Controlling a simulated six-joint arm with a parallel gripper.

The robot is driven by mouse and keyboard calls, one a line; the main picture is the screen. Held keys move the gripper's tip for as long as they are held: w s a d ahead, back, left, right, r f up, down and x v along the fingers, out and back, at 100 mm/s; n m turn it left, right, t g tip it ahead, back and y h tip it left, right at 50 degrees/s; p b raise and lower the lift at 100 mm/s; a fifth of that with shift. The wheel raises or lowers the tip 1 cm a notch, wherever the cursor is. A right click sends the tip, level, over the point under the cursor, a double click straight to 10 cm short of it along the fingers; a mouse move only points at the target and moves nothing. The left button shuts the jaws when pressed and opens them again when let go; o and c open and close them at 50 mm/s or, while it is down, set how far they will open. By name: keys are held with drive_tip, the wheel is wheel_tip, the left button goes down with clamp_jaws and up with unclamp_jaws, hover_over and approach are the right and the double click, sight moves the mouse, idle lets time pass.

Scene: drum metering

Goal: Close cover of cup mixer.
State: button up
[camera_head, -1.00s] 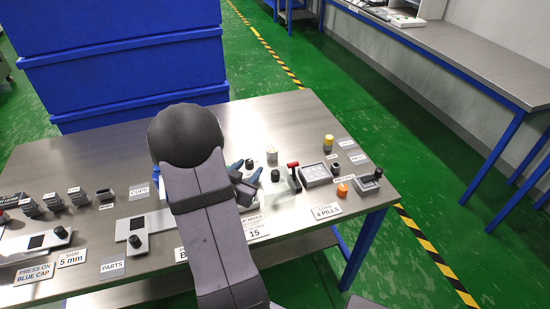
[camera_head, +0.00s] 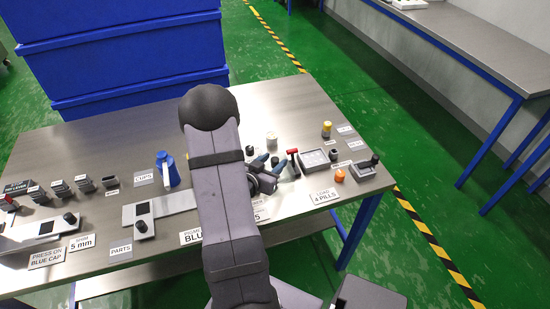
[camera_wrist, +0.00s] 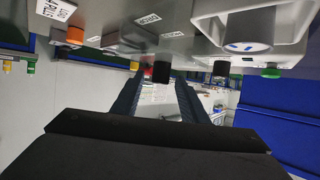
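My gripper (camera_head: 276,167) is over the right half of the table in the head view, its blue-grey fingers close to a red-topped lever (camera_head: 293,151). In the wrist view the fingers of my gripper (camera_wrist: 158,88) stand apart with nothing visibly held. A black knob (camera_wrist: 160,73) shows beyond the gap between them. The cup mixer cannot be made out surely in the head view; my arm and gripper hide that area. A pale housing (camera_wrist: 290,22) with a grey cylinder (camera_wrist: 248,32) is at the upper right of the wrist view; I cannot tell whether it is the mixer or how its cover stands.
A grey tray (camera_head: 313,161), an orange cap (camera_head: 340,176) and a yellow-topped bottle (camera_head: 326,129) are to the right. Blue crates (camera_head: 135,70) are stacked behind. The back of the table (camera_head: 285,98) is clear.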

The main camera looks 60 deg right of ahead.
drive_tip(key=shift+x, duration=1)
clamp_jaws()
drive_tip(key=w+a, duration=0.7)
drive_tip(key=w, duration=0.1)
drive_tip(key=shift+a, duration=0.35)
unclamp_jaws()
drive_tip(key=shift+w+a, duration=0.1)
drive_tip(key=shift+a, duration=0.1)
drive_tip(key=shift+d, duration=0.1)
drive_tip(key=b+v, duration=0.1)
drive_tip(key=v, duration=0.6)
